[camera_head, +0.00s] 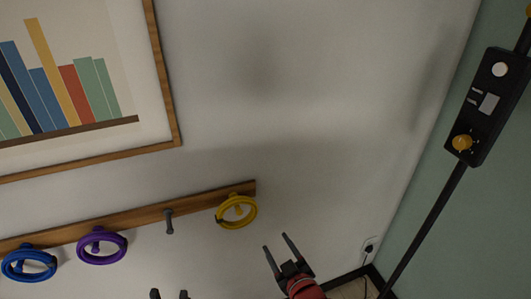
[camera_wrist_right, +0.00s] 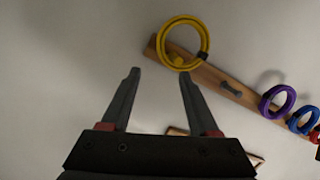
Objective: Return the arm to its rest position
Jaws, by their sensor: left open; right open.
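My right gripper (camera_head: 276,242) is at the bottom centre of the head view, open and empty, its fingers pointing up toward the wall. In the right wrist view its two fingers (camera_wrist_right: 159,73) stand apart with only wall between them. A yellow coil (camera_head: 252,212) hangs on the right end of the wooden peg rail (camera_head: 140,217), up and left of this gripper and apart from it. My left gripper (camera_head: 169,294) shows only its fingertips at the bottom edge, apart and with nothing seen between them. The rest of it is out of view.
A purple coil (camera_head: 101,246) and a blue coil (camera_head: 29,265) hang further left; one peg (camera_head: 168,221) is bare. A framed picture (camera_head: 168,145) hangs above. A black control box (camera_head: 487,106) on a dark cable or pole is at right. A wall socket (camera_head: 371,245) is low right.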

